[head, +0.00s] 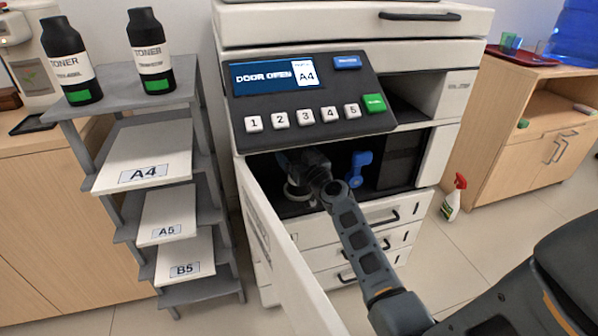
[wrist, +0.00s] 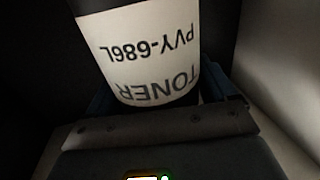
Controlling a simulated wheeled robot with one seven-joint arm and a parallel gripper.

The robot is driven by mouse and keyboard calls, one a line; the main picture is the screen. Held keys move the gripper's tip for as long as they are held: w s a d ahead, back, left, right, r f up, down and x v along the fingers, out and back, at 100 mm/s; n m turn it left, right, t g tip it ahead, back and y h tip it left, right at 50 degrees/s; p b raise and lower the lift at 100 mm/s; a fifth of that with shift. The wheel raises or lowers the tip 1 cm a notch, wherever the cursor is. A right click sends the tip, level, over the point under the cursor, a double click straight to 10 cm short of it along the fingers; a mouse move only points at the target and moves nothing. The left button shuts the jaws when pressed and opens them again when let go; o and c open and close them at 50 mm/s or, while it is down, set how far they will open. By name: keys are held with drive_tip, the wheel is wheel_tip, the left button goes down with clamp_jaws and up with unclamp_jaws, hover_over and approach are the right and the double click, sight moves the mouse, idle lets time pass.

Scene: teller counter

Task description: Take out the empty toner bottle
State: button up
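The printer (head: 440,85) has its front door (head: 268,235) swung open, and its screen reads DOOR OPEN. A toner bottle (wrist: 140,50) is inside the dark bay; its label reads TONER PVY-686L, upside down in the wrist view. My gripper (head: 303,180) is inside the bay at its left side. In the wrist view the finger parts (wrist: 160,100) flank the bottle closely; I cannot tell whether they press on it. In the head view the bottle is mostly hidden by my gripper. A blue lever (head: 360,168) is right of my gripper.
A grey shelf (head: 75,107) at left holds two black toner bottles (head: 68,60) (head: 151,52) on top and A4, A5 and B5 paper below. The open door stands close left of my arm. A spray bottle (head: 454,197) stands on the floor by the right cabinet (head: 510,165).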

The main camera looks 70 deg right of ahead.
drive_tip(key=c, duration=0.9)
drive_tip(key=shift+c, duration=0.3)
drive_tip(key=shift+r, duration=0.15)
